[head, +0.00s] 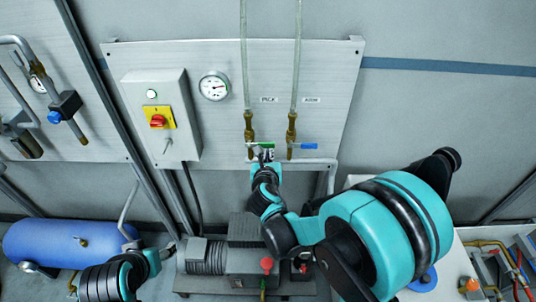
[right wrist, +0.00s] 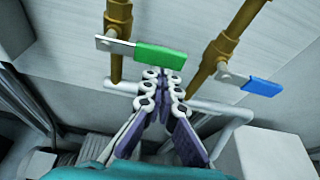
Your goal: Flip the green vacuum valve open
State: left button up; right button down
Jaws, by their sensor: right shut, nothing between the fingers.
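The green valve handle (right wrist: 165,57) lies crosswise to its vertical brass pipe, with its grey metal end at the pipe and its green grip pointing right. In the head view the green handle (head: 268,154) is small and partly covered by my right gripper (head: 262,156). In the right wrist view my right gripper (right wrist: 163,80) is shut and empty, its fingertips just below the green grip. Whether they touch it I cannot tell. My left arm shows at the lower left of the head view; its gripper (head: 167,251) is too small to read.
A blue-handled valve (right wrist: 260,87) sits just right of the green one, also crosswise. A pale pipe (right wrist: 205,106) runs behind my fingers. A control box (head: 160,115) with a red knob and a gauge (head: 214,86) are left on the panel. A pump (head: 240,255) stands below.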

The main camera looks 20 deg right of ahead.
aim_at(267, 145)
jog(key=shift+r, duration=0.15)
notch_tip(267, 145, up, 2)
jog(key=n+h, duration=0.1)
jog(key=n, duration=0.1)
jog(key=shift+n+h+p, duration=0.3)
jog(key=shift+p, duration=0.1)
jog(key=shift+a+r+p, duration=0.1)
jog(key=shift+r+p, duration=0.2)
jog(key=shift+r, duration=0.45)
jog(key=shift+n+h, duration=0.3)
jog(key=shift+n, duration=0.3)
jog(key=a+r+p, duration=0.1)
jog(key=a+r, duration=0.1)
jog(key=w+a+r, duration=0.1)
jog(key=a+r, duration=0.1)
jog(key=shift+w+a+p, duration=0.1)
jog(key=shift+w+p, duration=0.05)
jog(key=shift+p, duration=0.2)
jog(key=shift+a, duration=0.15)
